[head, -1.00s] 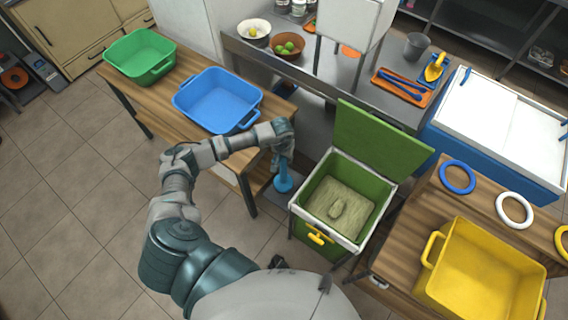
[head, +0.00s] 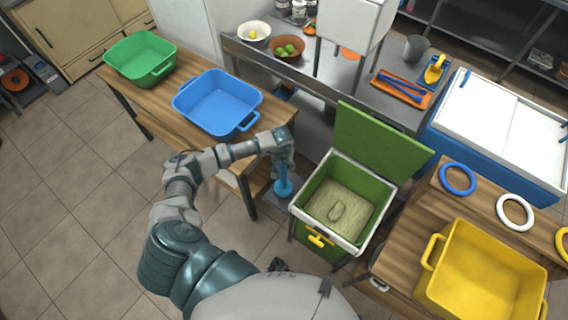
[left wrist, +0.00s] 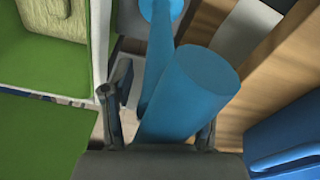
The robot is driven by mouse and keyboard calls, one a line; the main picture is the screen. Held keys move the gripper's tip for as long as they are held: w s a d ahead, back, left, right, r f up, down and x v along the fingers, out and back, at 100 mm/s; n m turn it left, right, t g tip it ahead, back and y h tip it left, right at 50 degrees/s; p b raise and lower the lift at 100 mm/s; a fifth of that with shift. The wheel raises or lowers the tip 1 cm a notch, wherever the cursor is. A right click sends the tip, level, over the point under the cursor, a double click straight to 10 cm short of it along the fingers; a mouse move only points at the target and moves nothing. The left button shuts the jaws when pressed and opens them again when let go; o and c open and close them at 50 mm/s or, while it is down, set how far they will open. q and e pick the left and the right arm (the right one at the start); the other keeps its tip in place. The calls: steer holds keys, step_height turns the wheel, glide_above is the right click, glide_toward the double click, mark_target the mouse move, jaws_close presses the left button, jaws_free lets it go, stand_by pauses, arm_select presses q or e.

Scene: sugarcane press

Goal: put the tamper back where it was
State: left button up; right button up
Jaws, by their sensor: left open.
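The blue tamper (head: 283,187) stands low between the wooden table and the green bin, its round foot on or just over a grey surface. Whether it touches that surface I cannot tell. My left gripper (head: 283,162) is over its upper end, reaching down from above. In the left wrist view the tamper's thick blue handle (left wrist: 192,90) lies between the two dark open fingers (left wrist: 163,115), tilted in the picture, with the foot farther off at the top. My right gripper is out of view.
The green bin (head: 298,208) with its raised lid (head: 375,140) is close right of the tamper, pale pressed material inside. The wooden table (head: 180,118) with the blue tub (head: 217,100) is close left. A yellow tub (head: 485,275) is at lower right.

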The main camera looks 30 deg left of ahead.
arm_select(q)
steer(key=r, duration=0.7)
steer(key=s+r, duration=0.1)
steer(key=r, duration=0.3)
steer(key=shift+d, duration=0.1)
steer(key=shift+s+r, duration=0.1)
steer(key=shift+r, duration=0.45)
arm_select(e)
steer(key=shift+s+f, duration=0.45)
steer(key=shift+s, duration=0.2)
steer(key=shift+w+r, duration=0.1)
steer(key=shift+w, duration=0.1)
